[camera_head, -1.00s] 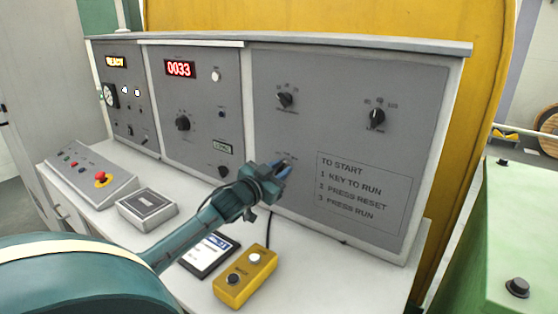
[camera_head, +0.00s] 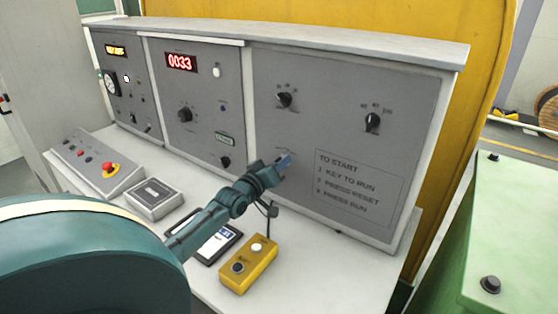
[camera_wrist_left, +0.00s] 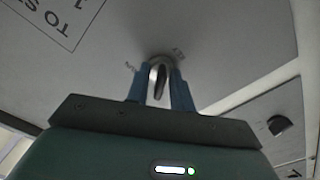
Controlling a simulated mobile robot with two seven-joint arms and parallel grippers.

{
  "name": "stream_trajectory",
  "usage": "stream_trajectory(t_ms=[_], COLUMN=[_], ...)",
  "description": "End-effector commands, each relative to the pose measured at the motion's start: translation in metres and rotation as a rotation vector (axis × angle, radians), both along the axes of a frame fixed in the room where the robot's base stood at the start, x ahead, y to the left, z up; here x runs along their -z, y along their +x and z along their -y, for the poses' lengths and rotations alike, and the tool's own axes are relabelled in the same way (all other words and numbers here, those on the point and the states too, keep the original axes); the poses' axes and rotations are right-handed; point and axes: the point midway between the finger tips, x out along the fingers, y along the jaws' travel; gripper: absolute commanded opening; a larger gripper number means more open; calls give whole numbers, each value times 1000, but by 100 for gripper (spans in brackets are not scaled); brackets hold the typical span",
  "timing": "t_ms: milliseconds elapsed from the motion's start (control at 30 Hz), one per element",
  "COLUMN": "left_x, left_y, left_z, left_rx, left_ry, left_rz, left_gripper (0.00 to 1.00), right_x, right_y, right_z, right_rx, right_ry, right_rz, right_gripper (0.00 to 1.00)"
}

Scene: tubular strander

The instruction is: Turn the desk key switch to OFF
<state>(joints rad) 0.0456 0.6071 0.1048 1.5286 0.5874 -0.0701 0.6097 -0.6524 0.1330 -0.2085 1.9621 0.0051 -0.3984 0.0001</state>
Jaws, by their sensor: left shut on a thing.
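The desk key switch (camera_wrist_left: 159,80) shows in the left wrist view as a silver rounded piece on the grey panel, with a dark slot or key in its middle. My left gripper (camera_wrist_left: 160,88) has its two blue fingers shut on it, one on each side. In the head view my left gripper (camera_head: 285,161) reaches the large right panel (camera_head: 330,110), just left of the printed start instructions. There the gripper hides the switch, and its labels are too small to read. My right gripper is not in view.
Black rotary knobs (camera_head: 284,100) sit higher on the panel. A yellow two-button box (camera_head: 247,264), a tablet (camera_head: 219,244) and a grey box (camera_head: 154,198) lie on the desk below my arm. A sloped console with a red mushroom button (camera_head: 108,168) stands at the left.

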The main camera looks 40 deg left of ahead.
Motion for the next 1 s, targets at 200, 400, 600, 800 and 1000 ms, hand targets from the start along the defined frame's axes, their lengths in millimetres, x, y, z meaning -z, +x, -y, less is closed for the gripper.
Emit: stream_trajectory(t_ms=[200, 400, 600, 800, 1000], left_x=[0, 0, 0, 0, 0], left_y=[0, 0, 0, 0, 0], left_z=[0, 0, 0, 0, 0], left_rx=[0, 0, 1, 0, 0], left_ry=[-120, -180, -202, -204, -203], left_rz=[12, 19, 22, 23, 23], left_gripper=[0, 0, 0, 0, 27], right_x=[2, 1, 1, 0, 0], right_y=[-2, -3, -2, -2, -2], right_z=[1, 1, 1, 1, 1], right_rx=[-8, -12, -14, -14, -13], right_ry=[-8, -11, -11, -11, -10], right_rz=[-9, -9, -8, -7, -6], right_gripper=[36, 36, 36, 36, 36])
